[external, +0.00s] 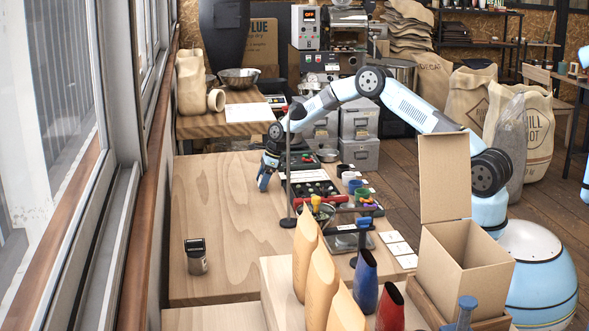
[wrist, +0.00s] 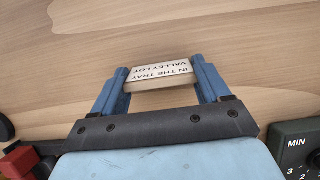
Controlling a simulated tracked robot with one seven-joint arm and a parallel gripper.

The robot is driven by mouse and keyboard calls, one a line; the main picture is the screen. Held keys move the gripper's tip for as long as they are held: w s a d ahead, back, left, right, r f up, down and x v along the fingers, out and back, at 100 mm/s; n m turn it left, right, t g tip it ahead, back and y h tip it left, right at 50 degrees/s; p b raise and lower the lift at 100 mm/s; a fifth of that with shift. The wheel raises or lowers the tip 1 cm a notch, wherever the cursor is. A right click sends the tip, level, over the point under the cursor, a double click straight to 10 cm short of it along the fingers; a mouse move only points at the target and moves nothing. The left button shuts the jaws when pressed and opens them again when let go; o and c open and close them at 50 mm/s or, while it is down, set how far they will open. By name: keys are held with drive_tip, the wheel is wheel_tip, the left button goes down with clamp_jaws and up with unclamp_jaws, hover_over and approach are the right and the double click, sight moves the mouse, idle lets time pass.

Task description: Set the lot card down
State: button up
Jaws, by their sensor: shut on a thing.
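In the external view my gripper (external: 264,183) points down over the far part of the wooden table (external: 220,215), left of a dark tray (external: 318,191) of small items. The card cannot be made out there.
A dark device with a "MIN" dial (wrist: 300,150) is close at right in the wrist view; a red part (wrist: 20,162) is at left. A thin post (external: 288,170) stands near my gripper. A metal tin (external: 196,257) stands at the near left. The table's left half is mostly clear.

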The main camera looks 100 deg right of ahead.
drive_tip(key=shift+f, duration=0.1)
drive_tip(key=o, duration=1)
drive_tip(key=v, duration=1.2)
